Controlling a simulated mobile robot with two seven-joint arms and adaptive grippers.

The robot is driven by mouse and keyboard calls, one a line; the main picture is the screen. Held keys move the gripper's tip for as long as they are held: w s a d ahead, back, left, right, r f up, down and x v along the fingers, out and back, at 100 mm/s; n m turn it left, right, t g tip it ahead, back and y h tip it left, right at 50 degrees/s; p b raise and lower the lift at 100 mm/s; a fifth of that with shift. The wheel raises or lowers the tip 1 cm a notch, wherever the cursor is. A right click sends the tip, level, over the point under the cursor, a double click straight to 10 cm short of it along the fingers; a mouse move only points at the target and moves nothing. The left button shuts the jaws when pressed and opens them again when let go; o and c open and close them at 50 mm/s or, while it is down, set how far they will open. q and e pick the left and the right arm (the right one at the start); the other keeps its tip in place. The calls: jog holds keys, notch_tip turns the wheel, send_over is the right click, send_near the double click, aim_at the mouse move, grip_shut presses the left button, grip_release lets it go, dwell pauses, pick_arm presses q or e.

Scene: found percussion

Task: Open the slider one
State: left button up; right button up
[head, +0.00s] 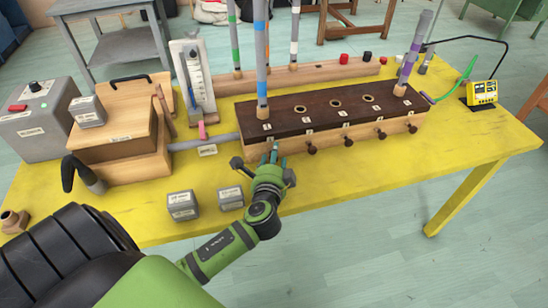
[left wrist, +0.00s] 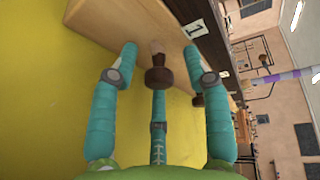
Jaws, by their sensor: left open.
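The wooden slider box (head: 340,128) with a dark top stands on the yellow table. Brown knobs stick out along its front face. In the left wrist view, a dark brown knob (left wrist: 159,79) on a light stem sits beside a label with a 1 (left wrist: 194,29); I take this as slider one's knob. My left gripper (head: 273,157) is at the box's front left end and hides this knob in the head view. In the left wrist view its teal fingers (left wrist: 160,62) are spread around the knob, with visible gaps at the sides. My right gripper is not in view.
Two small grey blocks (head: 182,205) (head: 231,198) lie left of my gripper. A wooden bellows-like box (head: 125,140) and a grey box (head: 42,120) stand at the left. Several striped tubes (head: 261,50) rise from the wooden boxes. Bare table lies in front of the slider box.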

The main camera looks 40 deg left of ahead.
pick_arm(q)
grip_shut()
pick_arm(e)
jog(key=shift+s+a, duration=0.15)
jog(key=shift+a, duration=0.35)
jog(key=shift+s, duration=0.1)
pick_arm(q)
jog(key=shift+s+d, duration=0.95)
jog(key=shift+d, duration=0.15)
grip_release()
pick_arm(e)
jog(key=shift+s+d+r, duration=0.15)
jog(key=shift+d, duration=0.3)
pick_arm(q)
jog(key=shift+s+d, duration=0.2)
jog(key=shift+s, duration=0.1)
jog(key=v, duration=1.1)
jog(key=shift+r, duration=0.2)
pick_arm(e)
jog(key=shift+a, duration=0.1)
